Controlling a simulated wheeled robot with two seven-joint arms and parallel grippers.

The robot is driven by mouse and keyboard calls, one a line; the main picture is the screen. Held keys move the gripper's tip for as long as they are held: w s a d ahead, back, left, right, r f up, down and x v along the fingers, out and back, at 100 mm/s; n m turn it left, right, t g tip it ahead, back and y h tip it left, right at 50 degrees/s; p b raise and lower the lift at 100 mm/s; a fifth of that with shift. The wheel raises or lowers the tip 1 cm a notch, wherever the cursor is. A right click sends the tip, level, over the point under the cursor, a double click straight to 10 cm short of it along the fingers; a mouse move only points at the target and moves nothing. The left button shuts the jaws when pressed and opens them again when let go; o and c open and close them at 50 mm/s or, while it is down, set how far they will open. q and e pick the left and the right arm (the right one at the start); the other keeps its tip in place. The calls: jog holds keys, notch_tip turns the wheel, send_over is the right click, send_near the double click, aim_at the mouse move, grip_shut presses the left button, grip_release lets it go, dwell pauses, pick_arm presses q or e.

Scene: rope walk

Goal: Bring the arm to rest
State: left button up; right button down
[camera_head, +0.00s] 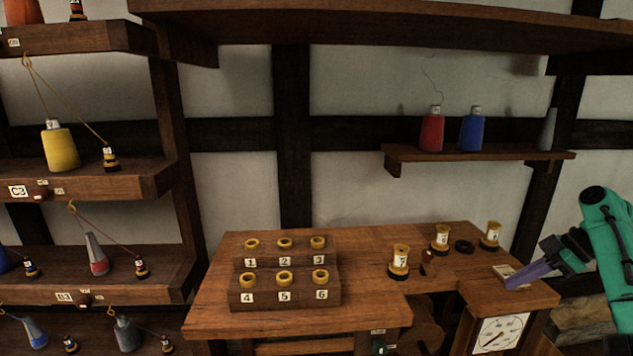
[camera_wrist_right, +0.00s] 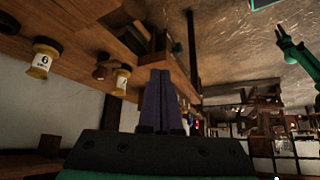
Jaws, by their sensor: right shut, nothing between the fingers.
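My right arm is green and comes in from the right edge of the head view. Its right gripper (camera_head: 517,279), with purple fingers, is shut and empty. It points left over the right end of the wooden workbench (camera_head: 370,245), near a small pale card (camera_head: 500,270); I cannot tell whether it touches. In the right wrist view the two purple fingers (camera_wrist_right: 161,90) lie side by side, closed, with nothing between them.
A numbered rack (camera_head: 285,298) with yellow rings stands on the bench. Several yellow spools, one of them a numbered spool (camera_head: 399,262), stand left of my gripper. A dial (camera_head: 499,335) hangs below. Shelves with thread cones (camera_head: 60,148) are at left; a wall shelf (camera_head: 480,155) is above.

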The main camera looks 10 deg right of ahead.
notch_tip(320, 180, down, 26)
jog(key=w+a+m+g+h, duration=0.1)
jog(key=a+m+g+h, duration=0.15)
jog(key=m+h, duration=0.2)
jog(key=s+a+f+m+g+h, duration=0.1)
jog(key=s+a+f, duration=0.15)
jog(key=f, duration=0.45)
jog(key=s+a+f+m+h, duration=0.1)
jog(key=s+f, duration=0.3)
jog(key=f, duration=0.3)
jog(key=s+a+f+g, duration=0.1)
jog(key=s+a+f, duration=0.15)
jog(key=f, duration=0.35)
pick_arm(q)
jog(key=shift+w+d, duration=0.1)
jog(key=shift+w, duration=0.7)
pick_arm(e)
jog(key=s+a+f, duration=0.7)
jog(key=s+a, duration=0.3)
jog(key=s, duration=0.2)
jog(key=s+a+f, duration=0.7)
jog(key=s+a, duration=0.3)
jog(key=s, duration=0.3)
jog(key=shift+a+m+t+y, duration=0.2)
jog(key=shift+m+t+y, duration=0.15)
jog(key=shift+m+t, duration=0.1)
jog(key=shift+w, duration=0.1)
